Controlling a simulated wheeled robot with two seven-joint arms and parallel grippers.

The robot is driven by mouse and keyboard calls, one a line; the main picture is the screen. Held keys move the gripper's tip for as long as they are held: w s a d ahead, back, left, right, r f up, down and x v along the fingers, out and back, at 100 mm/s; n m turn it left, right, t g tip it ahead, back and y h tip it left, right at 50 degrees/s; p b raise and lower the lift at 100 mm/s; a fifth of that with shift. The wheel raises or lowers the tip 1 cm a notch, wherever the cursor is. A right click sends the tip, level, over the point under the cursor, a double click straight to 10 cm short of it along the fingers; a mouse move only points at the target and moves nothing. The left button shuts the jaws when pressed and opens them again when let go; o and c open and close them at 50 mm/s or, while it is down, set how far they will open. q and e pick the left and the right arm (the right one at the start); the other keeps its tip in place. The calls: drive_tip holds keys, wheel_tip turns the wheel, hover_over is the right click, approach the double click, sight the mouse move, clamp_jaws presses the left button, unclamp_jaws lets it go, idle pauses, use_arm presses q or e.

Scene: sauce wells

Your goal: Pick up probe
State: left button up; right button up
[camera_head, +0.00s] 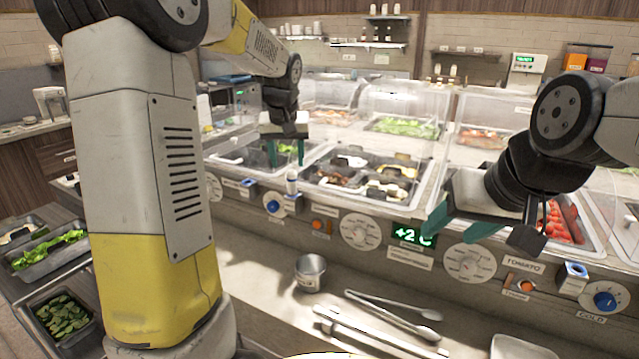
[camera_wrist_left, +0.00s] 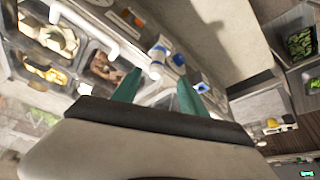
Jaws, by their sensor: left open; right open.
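A small white upright piece (camera_head: 292,181), probably the probe, stands at the counter front above a blue-fronted holder. In the left wrist view a white and blue piece (camera_wrist_left: 156,62) that looks like it lies just beyond my fingertips, roughly between them. My left gripper (camera_head: 285,154) is open, its green fingers pointing down above and slightly left of the piece; the left wrist view shows the gap (camera_wrist_left: 159,84) empty. I cannot tell whether it touches anything. My right gripper (camera_head: 458,224) is open and empty, in front of the control panel near the green display.
Food wells (camera_head: 362,178) under clear guards lie behind the panel. Knobs and a display (camera_head: 408,236) line the counter front. Trays of greens (camera_head: 50,258) stand at left.

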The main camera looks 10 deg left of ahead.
sight(291, 172)
use_arm(q)
drive_tip(key=shift+w+d+f, duration=0.1)
drive_tip(key=shift+w+f, duration=0.2)
drive_tip(key=shift+w, duration=0.15)
drive_tip(key=shift+w+f, duration=0.2)
drive_tip(key=shift+f, duration=0.15)
drive_tip(key=x, duration=0.6)
drive_tip(key=shift+w+d+f, duration=0.1)
drive_tip(key=shift+w+f, duration=0.05)
drive_tip(key=shift+f, duration=0.25)
clamp_jaws()
